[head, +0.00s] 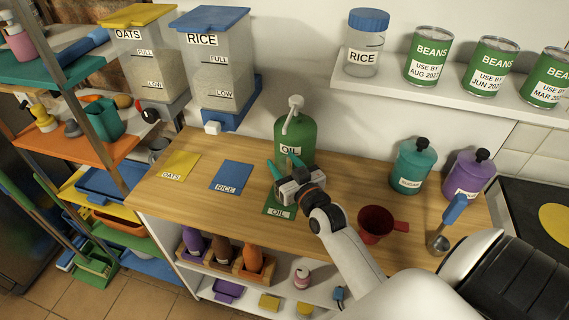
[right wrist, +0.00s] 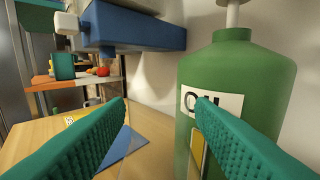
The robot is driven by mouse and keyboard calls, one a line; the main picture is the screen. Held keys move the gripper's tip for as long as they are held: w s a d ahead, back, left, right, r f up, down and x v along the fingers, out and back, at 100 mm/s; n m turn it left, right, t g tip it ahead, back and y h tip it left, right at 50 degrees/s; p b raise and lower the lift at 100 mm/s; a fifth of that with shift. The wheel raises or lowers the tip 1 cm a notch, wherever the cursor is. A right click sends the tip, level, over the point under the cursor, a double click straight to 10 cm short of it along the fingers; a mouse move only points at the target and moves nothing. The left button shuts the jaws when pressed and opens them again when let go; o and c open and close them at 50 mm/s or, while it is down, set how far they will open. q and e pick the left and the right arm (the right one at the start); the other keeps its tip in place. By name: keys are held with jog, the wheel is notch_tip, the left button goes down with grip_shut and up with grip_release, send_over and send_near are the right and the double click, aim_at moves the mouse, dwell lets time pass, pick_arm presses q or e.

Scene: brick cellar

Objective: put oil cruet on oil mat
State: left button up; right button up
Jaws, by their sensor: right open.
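The oil cruet is a green bottle (head: 296,135) with a white pump top and an OIL label. It stands upright at the back of the wooden counter, near the wall. The green oil mat (head: 276,208) lies in front of it, partly hidden by my right gripper. My right gripper (head: 276,170) is open and empty in front of the bottle. In the right wrist view its teal fingers (right wrist: 162,100) are apart, with the green bottle (right wrist: 235,75) ahead and to the right, partly behind the right finger. My left gripper is not in view.
A yellow OATS mat (head: 179,163) and a blue RICE mat (head: 231,174) lie to the left. The RICE dispenser (head: 217,70) hangs at the back left.

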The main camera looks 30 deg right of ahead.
jog(key=shift+s+r, duration=0.15)
jog(key=shift+r, duration=0.15)
jog(key=s+a+b, duration=0.1)
jog(key=s+b, duration=0.1)
jog(key=s, duration=0.9)
jog(key=shift+s, duration=0.4)
jog(key=shift+f, duration=0.1)
